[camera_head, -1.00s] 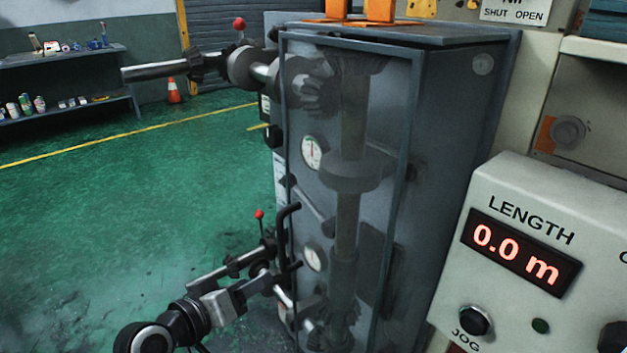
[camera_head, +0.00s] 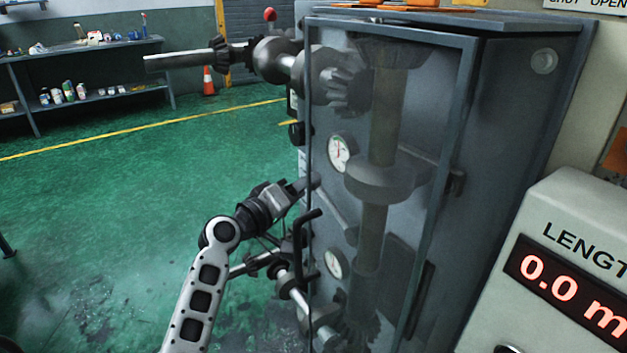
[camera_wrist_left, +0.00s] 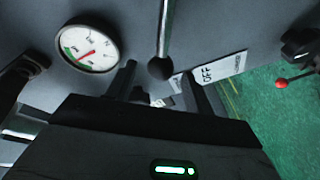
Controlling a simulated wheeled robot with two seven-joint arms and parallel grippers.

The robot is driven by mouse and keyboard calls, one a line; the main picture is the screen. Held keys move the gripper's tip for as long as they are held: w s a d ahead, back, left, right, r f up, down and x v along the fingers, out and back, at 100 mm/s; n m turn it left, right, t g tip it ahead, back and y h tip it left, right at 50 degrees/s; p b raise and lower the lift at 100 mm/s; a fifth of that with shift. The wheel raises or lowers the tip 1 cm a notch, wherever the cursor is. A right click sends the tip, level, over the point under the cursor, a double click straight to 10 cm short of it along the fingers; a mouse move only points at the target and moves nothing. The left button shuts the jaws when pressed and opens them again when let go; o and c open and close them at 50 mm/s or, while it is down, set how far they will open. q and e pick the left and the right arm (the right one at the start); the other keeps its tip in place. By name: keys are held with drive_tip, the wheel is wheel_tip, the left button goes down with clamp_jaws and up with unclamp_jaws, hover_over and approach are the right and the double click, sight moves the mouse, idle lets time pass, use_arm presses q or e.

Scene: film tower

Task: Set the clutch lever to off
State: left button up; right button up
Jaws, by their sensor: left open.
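In the left wrist view a straight metal lever ends in a round black knob (camera_wrist_left: 160,68). A white plate (camera_wrist_left: 222,67) reading OFF lies right of the knob; its smaller print is unreadable, so I cannot confirm this is the clutch lever. My left gripper (camera_wrist_left: 160,80) is open, one finger on each side below the knob, which appears between the fingertip directions; contact is not visible. In the head view my left gripper (camera_head: 307,184) is at the left side of the glass-fronted gear cabinet (camera_head: 455,185), and the lever there is hidden. My right gripper is not in view.
A dial gauge (camera_wrist_left: 90,46) sits left of the lever. A red ball knob (camera_wrist_left: 282,84) sticks out at the right. A black bent handle (camera_head: 300,235) and shafts project below my gripper. A LENGTH display (camera_head: 575,285) stands at the right. Green floor is open at the left.

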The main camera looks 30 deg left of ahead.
use_arm(q)
drive_tip(key=shift+x, duration=1.85)
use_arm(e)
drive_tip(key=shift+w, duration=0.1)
